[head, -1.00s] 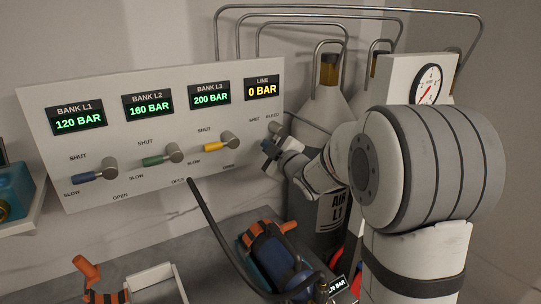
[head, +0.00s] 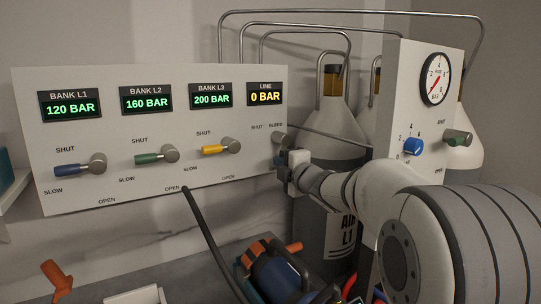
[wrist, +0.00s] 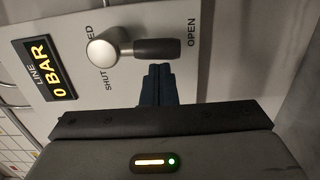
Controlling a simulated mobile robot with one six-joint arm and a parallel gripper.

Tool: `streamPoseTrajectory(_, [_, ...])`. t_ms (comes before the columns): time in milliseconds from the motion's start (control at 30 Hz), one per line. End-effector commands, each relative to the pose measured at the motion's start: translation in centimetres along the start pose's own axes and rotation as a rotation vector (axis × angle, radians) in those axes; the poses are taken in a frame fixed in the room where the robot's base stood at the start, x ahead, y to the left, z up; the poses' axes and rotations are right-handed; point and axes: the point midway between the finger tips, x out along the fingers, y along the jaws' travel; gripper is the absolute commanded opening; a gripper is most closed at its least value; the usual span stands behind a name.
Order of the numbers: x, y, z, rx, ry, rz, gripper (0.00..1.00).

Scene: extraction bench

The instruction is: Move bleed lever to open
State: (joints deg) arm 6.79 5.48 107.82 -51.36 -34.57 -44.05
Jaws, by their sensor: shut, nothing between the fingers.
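The bleed lever has a round metal knob (head: 277,138) at the right end of the wall panel, under the LINE display. In the wrist view its dark handle (wrist: 157,48) extends from the knob toward the OPEN label, and the SHUT label lies off to the knob's side. My gripper (wrist: 160,70) is shut and empty. Its blue fingertips are close beside the handle; I cannot tell whether they touch it. In the head view my gripper (head: 283,158) is just below the knob, and the handle is mostly hidden there.
Three bank levers, blue (head: 75,170), green (head: 150,159) and yellow (head: 215,149), sit left on the panel (head: 120,190). LINE display (head: 265,92) reads 0 BAR. A gauge panel (head: 395,110) and gas cylinder (head: 325,115) stand right. A black hose (head: 204,225) hangs below.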

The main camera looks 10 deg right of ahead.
Motion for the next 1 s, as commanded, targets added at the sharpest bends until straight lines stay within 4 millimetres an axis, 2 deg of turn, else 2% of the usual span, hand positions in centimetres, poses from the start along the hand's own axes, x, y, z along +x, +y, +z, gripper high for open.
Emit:
streamPoseTrajectory(667, [0.0,-0.1,0.1,-0.032,-0.001,0.001,0.0])
streamPoseTrajectory(800, [-0.1,-0.2,-0.8,-0.033,-0.001,0.003,0.0])
streamPoseTrajectory(967, [-0.3,-0.5,-3.6,-0.035,0.001,0.005,0.0])
streamPoseTrajectory(1000, [-1.3,0.1,-3.5,-0.034,-0.004,0.003,0.0])
